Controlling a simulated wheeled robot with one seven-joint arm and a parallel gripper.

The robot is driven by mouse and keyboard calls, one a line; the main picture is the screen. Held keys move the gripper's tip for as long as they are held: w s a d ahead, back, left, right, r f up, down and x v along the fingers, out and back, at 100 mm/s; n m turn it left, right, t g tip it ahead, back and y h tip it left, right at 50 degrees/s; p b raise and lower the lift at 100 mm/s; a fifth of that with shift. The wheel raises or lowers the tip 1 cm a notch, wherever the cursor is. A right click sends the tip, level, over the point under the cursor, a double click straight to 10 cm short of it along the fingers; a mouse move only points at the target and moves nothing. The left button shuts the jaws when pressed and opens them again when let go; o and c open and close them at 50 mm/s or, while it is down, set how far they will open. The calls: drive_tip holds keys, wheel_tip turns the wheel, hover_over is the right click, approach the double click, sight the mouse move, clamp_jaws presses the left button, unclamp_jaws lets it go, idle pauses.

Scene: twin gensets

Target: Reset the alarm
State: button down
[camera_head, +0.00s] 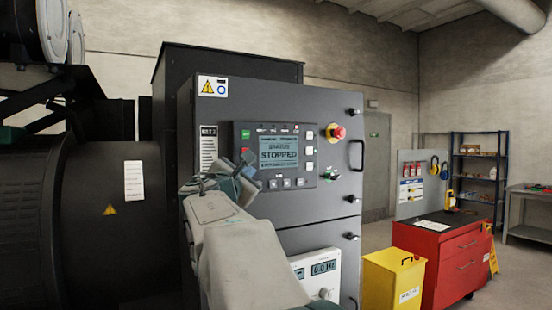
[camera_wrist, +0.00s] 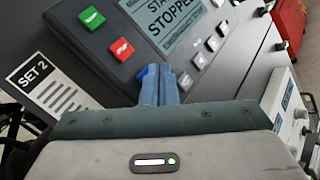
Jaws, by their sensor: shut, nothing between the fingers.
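The dark control panel (camera_head: 240,170) of the genset cabinet has a screen (camera_head: 279,153) reading STOPPED. In the wrist view the panel carries a green button (camera_wrist: 92,18), a red button (camera_wrist: 121,49) and several small grey buttons (camera_wrist: 200,60) by the screen (camera_wrist: 165,22). A red emergency-stop knob (camera_head: 337,132) on a yellow base sits right of the screen. My gripper (camera_wrist: 160,75) is shut and empty, with its blue-grey fingertips in front of the panel's lower edge, below the screen and the red button. I cannot tell whether they touch. My arm hides the panel's lower left in the head view.
A SET 2 label (camera_wrist: 47,88) is left of the panel. A key switch (camera_head: 329,174) and a door handle (camera_head: 356,155) stick out at the right. A white meter unit (camera_head: 318,270) is below. A yellow bin (camera_head: 393,279) and red cabinet (camera_head: 440,255) stand right.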

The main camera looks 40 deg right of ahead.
drive_tip(key=shift+w+d, duration=0.15)
drive_tip(key=shift+w, duration=0.4)
idle(0.7)
drive_tip(key=shift+s, duration=0.1)
drive_tip(key=shift+s+a+b, duration=0.25)
drive_tip(key=shift+s+b, duration=0.15)
drive_tip(key=shift+s, duration=0.4)
drive_tip(key=shift+s+a+b, duration=0.25)
drive_tip(key=shift+s+b, duration=0.1)
drive_tip(key=shift+s, duration=0.6)
drive_tip(key=shift+s+a+b, duration=0.2)
drive_tip(key=shift+s+b, duration=0.15)
drive_tip(key=shift+s, duration=0.65)
drive_tip(key=shift+s+a+b, duration=0.25)
drive_tip(key=shift+s+b, duration=0.1)
drive_tip(key=shift+s, duration=0.6)
